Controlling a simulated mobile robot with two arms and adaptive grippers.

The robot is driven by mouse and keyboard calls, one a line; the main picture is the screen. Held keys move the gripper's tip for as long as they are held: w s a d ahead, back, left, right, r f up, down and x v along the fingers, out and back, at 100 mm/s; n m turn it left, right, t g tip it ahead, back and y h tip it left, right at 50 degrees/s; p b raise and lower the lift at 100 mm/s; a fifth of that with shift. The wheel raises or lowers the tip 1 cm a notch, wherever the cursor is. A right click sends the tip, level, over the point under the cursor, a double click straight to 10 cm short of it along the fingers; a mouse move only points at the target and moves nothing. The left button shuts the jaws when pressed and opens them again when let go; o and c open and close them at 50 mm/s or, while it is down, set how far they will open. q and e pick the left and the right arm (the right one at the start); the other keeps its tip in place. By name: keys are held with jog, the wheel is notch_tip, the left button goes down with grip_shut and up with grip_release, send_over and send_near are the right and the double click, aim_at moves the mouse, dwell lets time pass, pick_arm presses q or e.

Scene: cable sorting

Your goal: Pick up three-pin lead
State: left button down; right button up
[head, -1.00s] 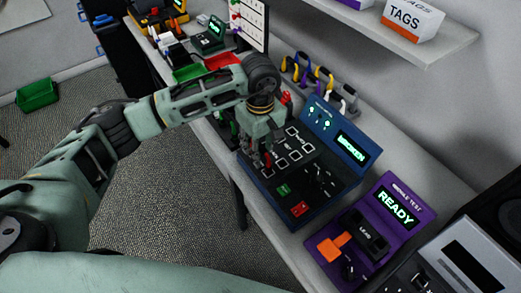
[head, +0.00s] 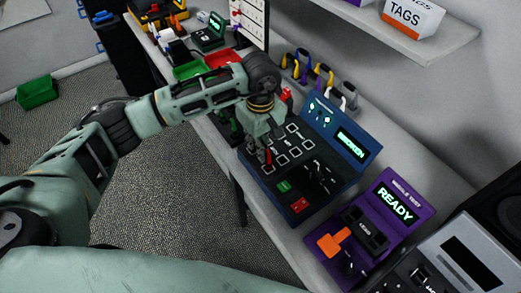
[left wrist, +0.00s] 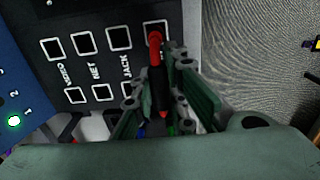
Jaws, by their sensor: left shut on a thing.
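In the left wrist view my left gripper (left wrist: 162,95) is shut on a red-and-black lead end (left wrist: 156,52). The red part lies over the end square of the tester's outer row, beside the JACK label. I cannot tell whether it is seated there or just above it. I cannot make out three pins on it. Blue and green bits show low between the fingers. My right gripper is not in view.
The tester's screen (head: 350,145) appears to read BROKEN. A purple station (head: 399,207) showing READY stands to its right, with an orange part (head: 334,242) on it. A tool rack (head: 320,78) stands behind the tester. Green and red trays (head: 220,58) lie farther back.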

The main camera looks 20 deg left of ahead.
pick_arm(q)
jog(key=shift+r, duration=0.1)
jog(key=shift+r+b, duration=0.55)
jog(key=shift+r, duration=0.05)
jog(key=r+b, duration=0.1)
jog(key=r, duration=0.1)
jog(key=shift+d+r+b, duration=0.3)
jog(key=shift+r+b, duration=0.05)
jog(key=shift+r, duration=0.05)
jog(key=s+d+r+b, duration=0.3)
jog(key=s+d+r, duration=0.2)
jog(key=d+r, duration=0.5)
jog(key=shift+s+f, duration=0.1)
